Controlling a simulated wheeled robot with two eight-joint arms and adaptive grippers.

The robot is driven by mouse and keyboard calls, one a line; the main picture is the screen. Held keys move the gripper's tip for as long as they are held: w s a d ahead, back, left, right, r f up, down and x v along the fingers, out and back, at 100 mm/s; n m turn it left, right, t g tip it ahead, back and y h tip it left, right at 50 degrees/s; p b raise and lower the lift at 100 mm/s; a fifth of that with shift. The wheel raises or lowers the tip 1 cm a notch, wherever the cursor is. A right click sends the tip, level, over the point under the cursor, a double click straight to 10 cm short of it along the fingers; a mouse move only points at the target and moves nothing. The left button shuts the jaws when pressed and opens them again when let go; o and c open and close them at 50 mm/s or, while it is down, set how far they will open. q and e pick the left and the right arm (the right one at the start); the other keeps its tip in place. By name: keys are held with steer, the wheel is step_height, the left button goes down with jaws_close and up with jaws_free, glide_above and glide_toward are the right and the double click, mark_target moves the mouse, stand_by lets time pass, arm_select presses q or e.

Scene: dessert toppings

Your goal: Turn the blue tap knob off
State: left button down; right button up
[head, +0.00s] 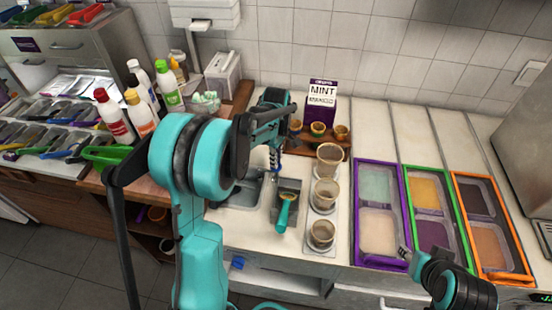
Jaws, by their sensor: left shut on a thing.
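My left gripper (272,133) reaches over the back of the sink (240,196) at the tap. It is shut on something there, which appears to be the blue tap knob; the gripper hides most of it. The tap's coiled spout (273,158) shows just below the fingers, and whether water runs cannot be made out. My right gripper (405,253) is at the lower right, over the front of the topping trays and apart from the tap; its finger opening is unclear.
A teal-handled scoop (285,212) lies right of the sink, beside several clear cups (325,193). A mint box (320,105) stands behind. Topping trays with a purple frame (357,220), green and orange frames fill the right. Bottles (114,115) stand at left. A small blue piece (237,262) shows below the counter edge.

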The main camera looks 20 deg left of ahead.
arm_select(q)
steer(key=shift+n, duration=1.9)
steer(key=c, duration=1.6)
jaws_free()
step_height(320, 180, up, 12)
